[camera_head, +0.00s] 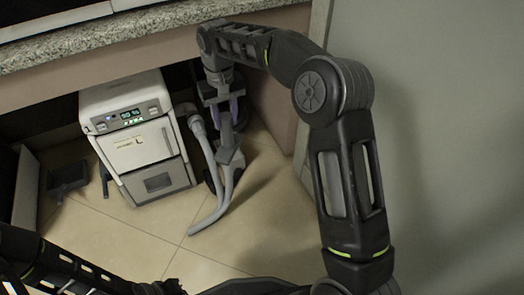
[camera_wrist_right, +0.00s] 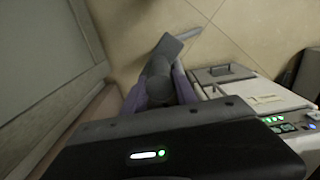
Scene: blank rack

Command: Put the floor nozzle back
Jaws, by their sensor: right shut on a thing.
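A grey nozzle with a round neck and a flat, widening end (camera_wrist_right: 168,47) shows between the two purple-grey fingers of my right gripper (camera_wrist_right: 160,92) in the right wrist view. The gripper is shut on its neck. In the head view my right gripper (camera_head: 231,108) points down beside the right side of the white machine, with the nozzle (camera_head: 231,157) below it. I cannot tell whether the nozzle touches the floor. My left arm shows at the bottom left of the head view, but its gripper is out of frame.
The white machine (camera_head: 147,142) with a lit panel stands under a granite counter (camera_head: 130,33). A pale grey hose (camera_head: 206,150) curves down beside it to the floor. A dark dustpan-like piece (camera_head: 68,178) lies at left. A wall closes the right side. The front floor is clear.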

